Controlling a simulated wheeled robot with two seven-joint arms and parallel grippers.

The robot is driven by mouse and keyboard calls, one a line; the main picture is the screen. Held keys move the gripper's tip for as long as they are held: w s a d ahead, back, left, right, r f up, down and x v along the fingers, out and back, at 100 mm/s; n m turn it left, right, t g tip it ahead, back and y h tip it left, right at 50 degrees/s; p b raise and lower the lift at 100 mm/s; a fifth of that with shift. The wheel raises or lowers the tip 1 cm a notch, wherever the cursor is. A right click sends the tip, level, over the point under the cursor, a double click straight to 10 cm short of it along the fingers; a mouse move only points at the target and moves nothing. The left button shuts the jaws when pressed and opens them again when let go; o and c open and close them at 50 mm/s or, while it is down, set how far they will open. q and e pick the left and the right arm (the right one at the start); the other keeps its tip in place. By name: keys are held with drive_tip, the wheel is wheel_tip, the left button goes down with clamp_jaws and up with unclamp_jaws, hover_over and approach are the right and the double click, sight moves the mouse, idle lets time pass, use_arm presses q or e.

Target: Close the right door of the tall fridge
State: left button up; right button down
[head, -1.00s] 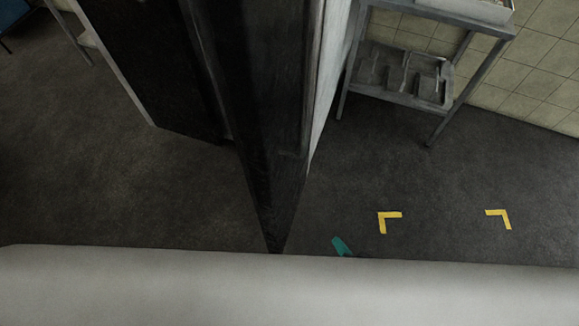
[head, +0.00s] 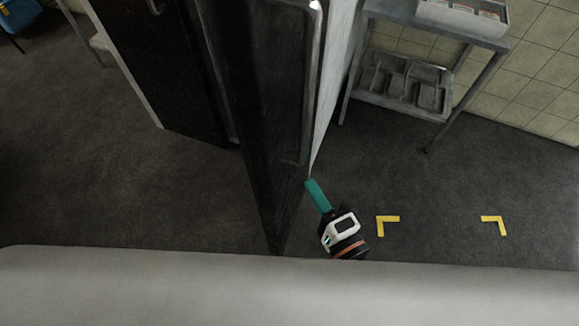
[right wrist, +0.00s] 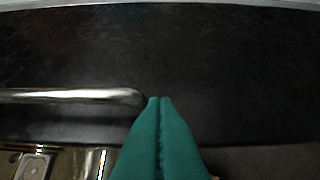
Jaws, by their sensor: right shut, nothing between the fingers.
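The tall fridge's right door (head: 265,130) is a dark panel standing open, seen steeply from above in the middle of the head view. Its lower corner points toward me. My right gripper (head: 311,185) has teal fingers pressed together, with nothing between them. Its tips are close beside the door's right edge; I cannot tell whether they touch. In the right wrist view, the shut fingertips (right wrist: 160,100) are in front of a dark panel, by the end of a metal bar (right wrist: 70,96). Another dark door-like panel (head: 160,75) stands to the left. My left gripper is not in view.
A metal rack (head: 400,85) with trays stands at the right, by a tiled wall (head: 545,70). Yellow corner marks (head: 388,220) lie on the dark floor. A blue item (head: 18,14) is at the far left.

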drive_tip(key=w+a+p, duration=0.1)
drive_tip(key=w+a, duration=0.2)
drive_tip(key=a, duration=0.2)
drive_tip(key=shift+w, duration=0.2)
